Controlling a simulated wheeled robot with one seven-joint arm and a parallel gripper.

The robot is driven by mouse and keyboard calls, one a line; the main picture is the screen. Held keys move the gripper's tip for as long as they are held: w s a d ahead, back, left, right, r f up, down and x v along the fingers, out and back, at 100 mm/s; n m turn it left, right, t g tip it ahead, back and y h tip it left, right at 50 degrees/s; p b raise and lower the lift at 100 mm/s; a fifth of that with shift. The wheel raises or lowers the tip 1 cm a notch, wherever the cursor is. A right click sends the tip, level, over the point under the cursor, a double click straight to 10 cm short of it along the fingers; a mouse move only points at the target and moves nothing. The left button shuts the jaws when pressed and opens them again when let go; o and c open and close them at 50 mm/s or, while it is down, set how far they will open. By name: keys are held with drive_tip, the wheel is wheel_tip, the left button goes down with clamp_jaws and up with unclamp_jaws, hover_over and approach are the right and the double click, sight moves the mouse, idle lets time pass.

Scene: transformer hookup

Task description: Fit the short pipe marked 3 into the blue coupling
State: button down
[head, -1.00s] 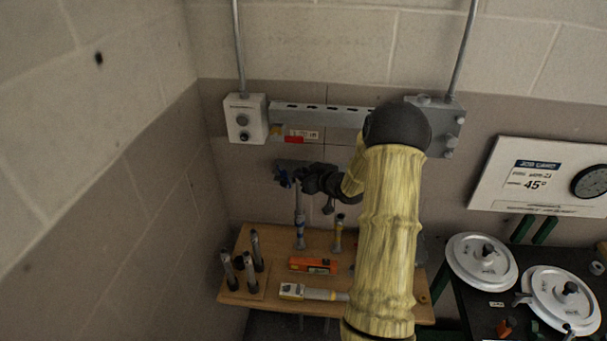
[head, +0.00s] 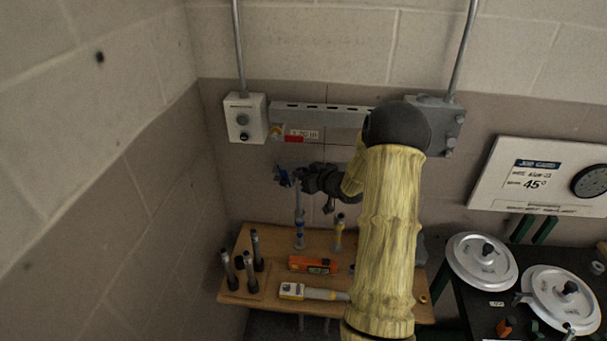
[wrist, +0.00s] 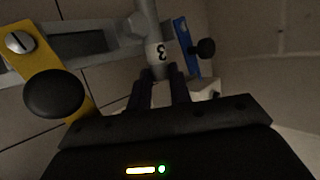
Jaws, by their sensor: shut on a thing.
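The short pipe marked 3 (wrist: 156,48) is a grey tube with a white band bearing the number. My gripper (wrist: 160,88) is shut on it, with its dark fingers on either side of the pipe. In the head view my gripper (head: 302,180) is above the wooden shelf, close to the wall. A blue part with a black knob (wrist: 184,42) is just right of the pipe in the wrist view. A blue part also shows left of my gripper in the head view (head: 283,177). I cannot tell which blue part is the coupling, or whether the pipe touches it.
A yellow bracket with a black knob (wrist: 68,75) is at the left of the wrist view. The wooden shelf (head: 242,292) holds several upright dark-tipped tools (head: 248,272), an orange tool (head: 312,265) and a yellow-grey tool (head: 310,293). A grey rail (head: 340,117) runs along the wall.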

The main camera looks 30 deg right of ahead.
drive_tip(key=shift+d+r, duration=0.1)
idle(0.3)
drive_tip(key=shift+w+d+r+p, duration=0.1)
drive_tip(key=shift+w+r+p, duration=0.15)
drive_tip(key=shift+r+p, duration=0.45)
drive_tip(key=shift+s+f, duration=0.2)
idle(0.9)
drive_tip(key=shift+s+f+b, duration=0.1)
drive_tip(key=shift+f+b, duration=0.55)
drive_tip(key=shift+r, duration=0.25)
idle(1.6)
drive_tip(key=shift+f, duration=0.1)
drive_tip(key=shift+f, duration=0.1)
idle(0.5)
